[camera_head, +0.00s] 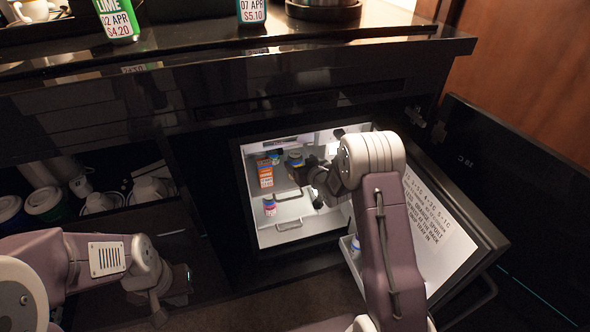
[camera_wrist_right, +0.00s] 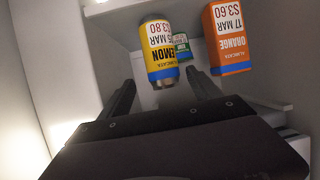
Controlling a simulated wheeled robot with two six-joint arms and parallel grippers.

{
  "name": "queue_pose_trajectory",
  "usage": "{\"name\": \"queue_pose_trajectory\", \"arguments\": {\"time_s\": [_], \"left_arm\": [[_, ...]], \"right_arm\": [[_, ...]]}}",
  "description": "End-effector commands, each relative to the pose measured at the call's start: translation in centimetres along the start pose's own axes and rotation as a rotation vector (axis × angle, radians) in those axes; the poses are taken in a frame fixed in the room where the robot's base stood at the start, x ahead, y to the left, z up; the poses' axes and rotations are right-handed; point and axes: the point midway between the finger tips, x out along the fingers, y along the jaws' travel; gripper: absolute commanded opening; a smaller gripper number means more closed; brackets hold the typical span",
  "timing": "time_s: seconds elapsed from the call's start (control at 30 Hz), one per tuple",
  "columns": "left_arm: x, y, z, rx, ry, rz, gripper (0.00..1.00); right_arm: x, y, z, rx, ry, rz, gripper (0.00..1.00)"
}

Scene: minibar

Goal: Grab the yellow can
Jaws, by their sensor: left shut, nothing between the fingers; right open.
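The yellow can (camera_wrist_right: 160,45), labelled LEMON with a blue band, shows upside down in the right wrist view. In the head view it is the small yellow can (camera_head: 295,160) on the upper shelf inside the open minibar. My right gripper (camera_wrist_right: 160,84) is open, with its fingers pointing at the can, one towards each side of it. The fingers look empty, and I cannot tell whether they reach the can. In the head view the right gripper (camera_head: 312,178) is inside the fridge, right of the can. My left gripper (camera_head: 180,283) is shut and empty at lower left, outside the fridge.
An orange carton (camera_wrist_right: 228,38) stands beside the can, with a green can (camera_wrist_right: 181,45) behind. Another small container (camera_head: 269,204) sits lower in the fridge. The open door (camera_head: 440,235) is at right, under the black counter (camera_head: 300,75).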

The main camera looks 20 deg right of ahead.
Motion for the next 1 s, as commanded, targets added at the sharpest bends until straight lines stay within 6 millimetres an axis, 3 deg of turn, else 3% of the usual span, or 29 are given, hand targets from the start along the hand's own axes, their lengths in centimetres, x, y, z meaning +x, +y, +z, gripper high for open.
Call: {"name": "queue_pose_trajectory", "arguments": {"time_s": [0.03,0.1,0.3,0.5,0.63,0.87,1.0], "left_arm": [[1.4,0.0,0.2,0.000,-0.001,0.000,0.00],[2.0,0.0,0.2,0.000,-0.001,0.000,0.00],[2.4,-0.1,0.3,0.000,-0.001,0.000,0.00],[6.1,-0.1,0.7,0.000,-0.001,0.000,0.00],[6.5,-0.1,0.7,0.000,-0.001,0.000,0.00],[6.3,-0.1,0.7,0.000,0.000,0.000,0.00],[6.3,-0.1,0.7,0.000,0.000,0.000,0.00]], "right_arm": [[1.2,-0.1,0.7,-0.001,0.002,-0.001,0.73],[2.2,-0.1,0.7,-0.002,0.000,-0.001,0.73],[3.0,-0.1,0.3,0.000,-0.002,0.000,0.73],[6.5,-0.7,1.0,-0.001,0.000,0.000,0.73],[7.8,-0.6,0.5,-0.001,-0.002,0.000,0.73],[7.9,-0.6,0.2,0.000,-0.003,0.001,0.73],[7.9,-0.6,0.2,0.000,-0.003,0.001,0.40]]}}
